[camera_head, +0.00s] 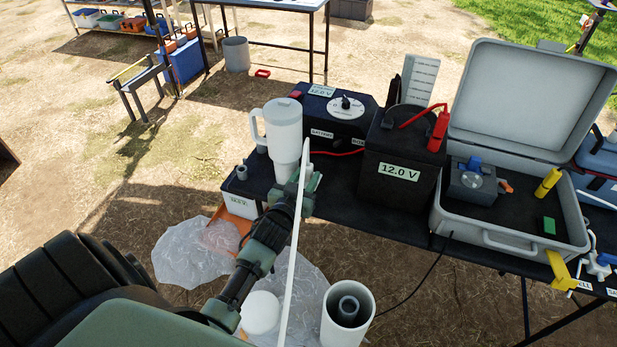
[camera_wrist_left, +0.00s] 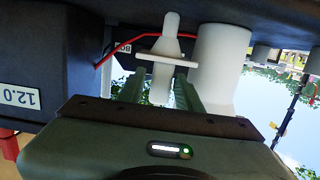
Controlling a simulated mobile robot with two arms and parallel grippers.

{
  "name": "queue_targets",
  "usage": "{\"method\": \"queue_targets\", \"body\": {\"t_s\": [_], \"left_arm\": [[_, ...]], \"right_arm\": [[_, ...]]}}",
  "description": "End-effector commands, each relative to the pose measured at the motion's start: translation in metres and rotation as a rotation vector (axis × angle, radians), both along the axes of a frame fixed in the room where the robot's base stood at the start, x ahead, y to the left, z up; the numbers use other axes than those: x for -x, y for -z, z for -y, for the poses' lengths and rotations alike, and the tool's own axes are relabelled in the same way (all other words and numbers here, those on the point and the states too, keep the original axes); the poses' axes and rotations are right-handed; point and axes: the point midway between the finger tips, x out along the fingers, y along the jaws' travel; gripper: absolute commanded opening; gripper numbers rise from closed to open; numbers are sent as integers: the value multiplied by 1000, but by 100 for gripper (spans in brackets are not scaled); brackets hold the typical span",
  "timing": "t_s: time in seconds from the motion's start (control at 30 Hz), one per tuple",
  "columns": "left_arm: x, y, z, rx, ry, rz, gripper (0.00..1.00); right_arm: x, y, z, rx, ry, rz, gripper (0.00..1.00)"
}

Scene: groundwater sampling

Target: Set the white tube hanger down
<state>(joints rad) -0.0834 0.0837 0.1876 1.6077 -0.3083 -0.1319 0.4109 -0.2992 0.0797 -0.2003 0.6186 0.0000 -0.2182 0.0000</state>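The white tube hanger (camera_wrist_left: 163,68) shows in the left wrist view as a white piece with a wide flange and a narrow tip. It stands between the two fingers of my left gripper (camera_wrist_left: 160,92), which looks shut on it. In the head view my left gripper (camera_head: 300,190) is over the left end of the black table (camera_head: 398,217), close to the white mug. A long thin white strip (camera_head: 297,235) runs across the gripper towards the lower edge. Whether the hanger's tip touches the table is unclear. My right gripper is out of view.
A white mug (camera_head: 283,130) stands right beside the gripper. A black box with a dial (camera_head: 340,120), a 12.0 V battery (camera_head: 400,150) and an open grey case (camera_head: 475,222) stand further right. A white bucket (camera_head: 347,312) and clear plastic sheets (camera_head: 188,252) are on the ground.

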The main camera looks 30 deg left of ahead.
Motion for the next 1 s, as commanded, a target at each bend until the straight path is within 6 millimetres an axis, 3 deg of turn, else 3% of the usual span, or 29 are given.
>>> {"method": "queue_targets", "body": {"t_s": [0.3, 0.63, 0.77, 1.0], "left_arm": [[-43, 3, -12, 0, 0, 1, 35], [-49, 5, -14, 0, 1, 1, 35], [-49, 5, -14, 0, 1, 1, 0], [-49, 4, -14, 0, 1, 1, 0]], "right_arm": [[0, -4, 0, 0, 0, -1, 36], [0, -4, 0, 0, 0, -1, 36], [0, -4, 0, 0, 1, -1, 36], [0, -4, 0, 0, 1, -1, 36]]}}
